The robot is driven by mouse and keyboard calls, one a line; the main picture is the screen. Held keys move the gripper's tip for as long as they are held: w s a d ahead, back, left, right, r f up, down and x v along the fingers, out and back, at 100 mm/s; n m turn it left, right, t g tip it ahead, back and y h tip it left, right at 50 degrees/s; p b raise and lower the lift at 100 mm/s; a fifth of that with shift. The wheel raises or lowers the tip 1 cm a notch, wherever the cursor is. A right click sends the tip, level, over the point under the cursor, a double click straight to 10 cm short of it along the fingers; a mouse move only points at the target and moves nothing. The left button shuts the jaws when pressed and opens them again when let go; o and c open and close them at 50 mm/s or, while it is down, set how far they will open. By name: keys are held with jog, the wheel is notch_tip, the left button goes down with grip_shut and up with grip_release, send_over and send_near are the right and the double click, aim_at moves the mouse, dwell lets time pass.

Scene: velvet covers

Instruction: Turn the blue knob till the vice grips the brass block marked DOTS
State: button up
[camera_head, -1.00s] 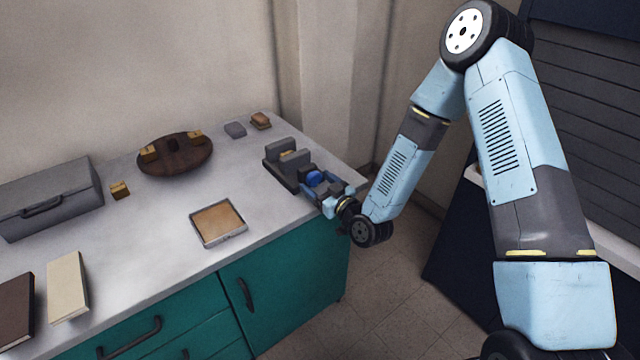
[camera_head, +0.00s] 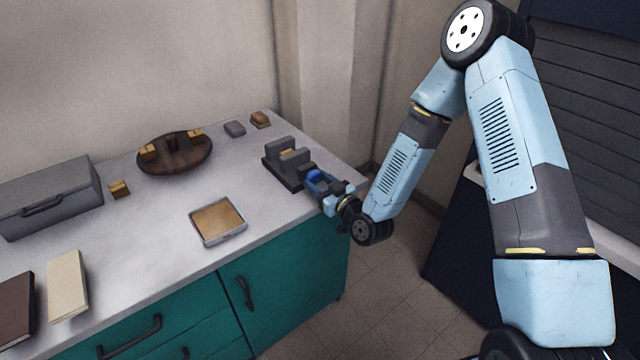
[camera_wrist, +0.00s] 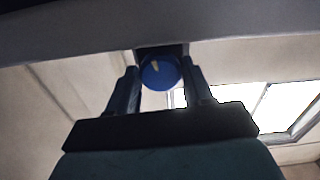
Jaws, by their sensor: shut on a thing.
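The dark grey vice (camera_head: 281,172) stands at the right end of the worktop, its jaws facing each other. The blue knob (camera_head: 313,176) is at its near right end. My gripper (camera_head: 317,180) is shut on the knob from the front right. In the wrist view the knob (camera_wrist: 160,73) sits between both fingers, with a pale pointer mark near its top. Small brass blocks show elsewhere: one (camera_head: 119,189) on the worktop, others (camera_head: 150,152) on the round brown stand (camera_head: 175,168). Their markings are too small to read.
A grey box (camera_head: 50,200) stands at the left. A shallow tray (camera_head: 218,240) lies near the front edge, with books (camera_head: 68,287) at lower left. A grey block (camera_head: 235,129) and a brown block (camera_head: 261,119) lie behind the vice.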

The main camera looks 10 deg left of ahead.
jog(key=shift+w+d+m, duration=0.1)
jog(key=shift+m, duration=0.3)
jog(key=m, duration=0.4)
jog(key=shift+m, duration=0.4)
jog(key=m, duration=0.5)
jog(key=shift+m, duration=0.3)
jog(key=o, duration=1)
jog(key=shift+o, duration=0.2)
